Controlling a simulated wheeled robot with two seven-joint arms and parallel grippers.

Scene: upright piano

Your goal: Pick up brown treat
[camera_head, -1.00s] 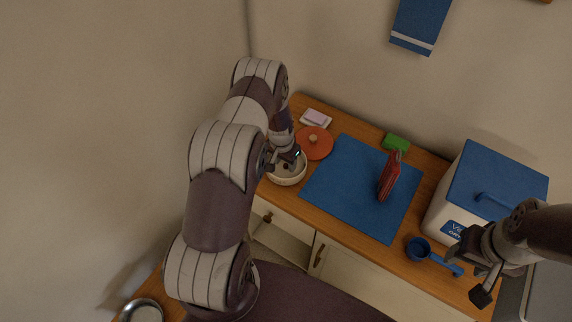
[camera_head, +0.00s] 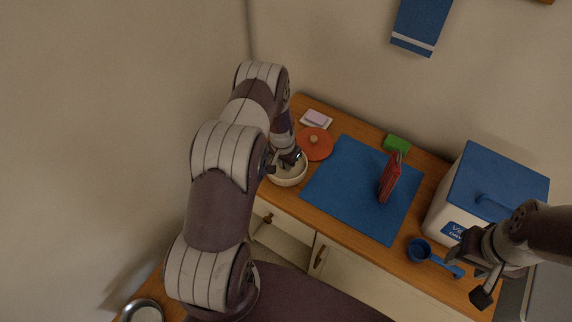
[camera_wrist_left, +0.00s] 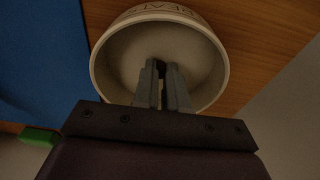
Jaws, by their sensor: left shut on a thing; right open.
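A white bowl (camera_head: 288,181) stands at the left end of the wooden counter. It also shows in the left wrist view (camera_wrist_left: 105,72), with part of a word on its outside. My left gripper (camera_head: 291,158) reaches down into the bowl. In the left wrist view its fingers (camera_wrist_left: 162,70) are close together over the bowl's inside, shut on a small dark brown treat (camera_wrist_left: 160,68) that is mostly hidden between them. My right gripper (camera_head: 470,276) is open and empty near the counter's front right edge.
A blue mat (camera_head: 350,190) lies beside the bowl with a red packet (camera_head: 389,180) standing on it. An orange lid (camera_head: 316,146) is behind the bowl. A blue scoop (camera_head: 420,250) and a blue-lidded bin (camera_head: 495,180) are at the right. A green block (camera_head: 397,143) lies at the back.

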